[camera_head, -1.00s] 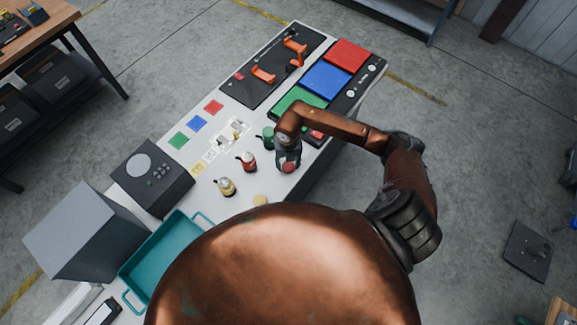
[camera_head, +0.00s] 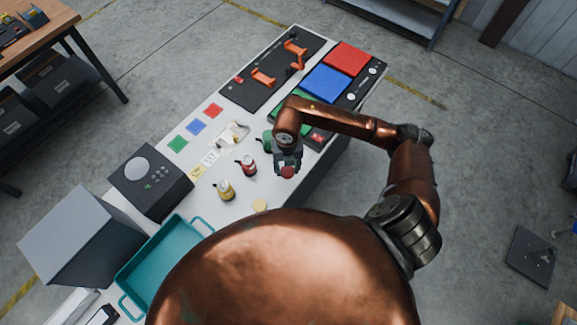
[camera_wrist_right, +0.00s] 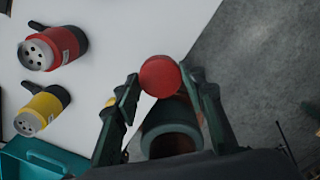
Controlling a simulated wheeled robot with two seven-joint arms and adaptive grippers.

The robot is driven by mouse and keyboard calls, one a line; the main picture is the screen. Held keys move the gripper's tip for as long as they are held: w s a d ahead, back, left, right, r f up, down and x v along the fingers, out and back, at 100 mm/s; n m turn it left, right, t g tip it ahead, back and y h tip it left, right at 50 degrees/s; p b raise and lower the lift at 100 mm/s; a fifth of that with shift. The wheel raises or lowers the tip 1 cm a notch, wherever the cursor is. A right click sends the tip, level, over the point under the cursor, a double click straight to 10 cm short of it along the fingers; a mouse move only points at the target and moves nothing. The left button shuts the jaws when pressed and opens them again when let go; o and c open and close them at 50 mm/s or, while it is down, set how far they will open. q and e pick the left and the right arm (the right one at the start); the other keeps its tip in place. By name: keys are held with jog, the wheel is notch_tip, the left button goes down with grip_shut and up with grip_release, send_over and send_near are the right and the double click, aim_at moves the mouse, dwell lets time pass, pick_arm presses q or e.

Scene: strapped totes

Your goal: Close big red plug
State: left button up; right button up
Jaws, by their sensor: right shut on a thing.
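My right gripper (camera_head: 287,166) is shut on a round red cap (camera_wrist_right: 160,76), holding it between its fingertips near the table's right edge. The cap also shows in the head view (camera_head: 287,173). The red plug (camera_head: 247,164) stands on the white table, left of the gripper and apart from it. It has a dark handle and a pale end with holes, clear in the wrist view (camera_wrist_right: 50,48). The plug's pale end has no cap on it. My left gripper is not in view.
A yellow plug (camera_head: 225,190) and a green plug (camera_head: 268,136) stand either side of the red one. A yellow disc (camera_head: 260,205) lies near the front edge. A teal tray (camera_head: 190,228), a grey control box (camera_head: 150,180) and coloured panels (camera_head: 325,82) occupy the table.

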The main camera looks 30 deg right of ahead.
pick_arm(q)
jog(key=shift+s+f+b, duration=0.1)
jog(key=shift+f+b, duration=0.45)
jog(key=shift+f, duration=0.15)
pick_arm(e)
jog(key=s+a+r, duration=0.4)
jog(key=s+a, duration=0.1)
jog(key=s, duration=0.2)
jog(key=shift+s+a+r, duration=0.2)
jog(key=shift+s+r, duration=0.05)
jog(key=shift+s, duration=0.15)
